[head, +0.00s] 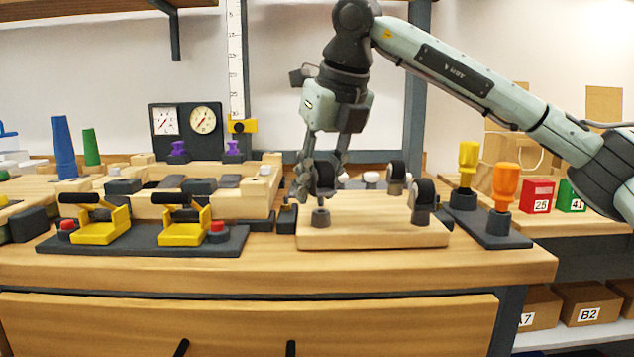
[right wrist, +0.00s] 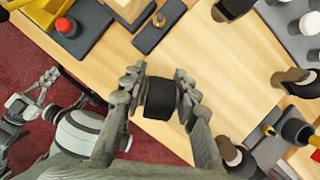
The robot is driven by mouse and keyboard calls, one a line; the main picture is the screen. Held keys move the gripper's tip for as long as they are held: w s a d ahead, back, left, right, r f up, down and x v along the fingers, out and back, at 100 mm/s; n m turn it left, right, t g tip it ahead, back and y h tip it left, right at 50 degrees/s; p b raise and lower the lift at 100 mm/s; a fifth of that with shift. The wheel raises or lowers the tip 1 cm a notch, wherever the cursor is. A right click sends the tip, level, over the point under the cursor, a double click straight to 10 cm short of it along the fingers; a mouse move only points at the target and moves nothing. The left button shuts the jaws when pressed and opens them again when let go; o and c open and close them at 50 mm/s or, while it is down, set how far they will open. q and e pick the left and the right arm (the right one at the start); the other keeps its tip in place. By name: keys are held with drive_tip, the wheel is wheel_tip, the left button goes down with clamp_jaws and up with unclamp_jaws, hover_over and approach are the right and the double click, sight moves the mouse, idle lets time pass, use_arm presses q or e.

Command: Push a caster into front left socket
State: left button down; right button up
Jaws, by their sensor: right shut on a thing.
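My right gripper (head: 318,185) is shut on a black-wheeled caster (head: 325,173), upright over the front left socket (head: 320,217), a dark cup on the wooden board (head: 372,238). Whether the stem has entered the cup I cannot tell. The right wrist view shows the black wheel (right wrist: 160,99) between the fingers, hiding the socket. Two other casters stand on the board's right side, one at the front (head: 424,193) and one farther back (head: 396,173). The back left corner is hidden behind my gripper. My left gripper (right wrist: 42,88) shows at the left of the wrist view; its opening is unclear.
A dark base with yellow clamps (head: 100,232) and red buttons lies left of the board. A dark stand with a yellow-handled tool (head: 468,158) and an orange-handled tool (head: 506,182) is close on the right. Bare counter (head: 280,266) runs along the front.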

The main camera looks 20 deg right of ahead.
drive_tip(key=shift+f+b, duration=0.9)
drive_tip(key=shift+f, duration=0.45)
idle(2.0)
drive_tip(key=o, duration=1.5)
drive_tip(key=shift+o, duration=0.2)
drive_tip(key=shift+r, duration=0.15)
drive_tip(key=shift+r+p, duration=2.35)
drive_tip(key=shift+r, duration=0.55)
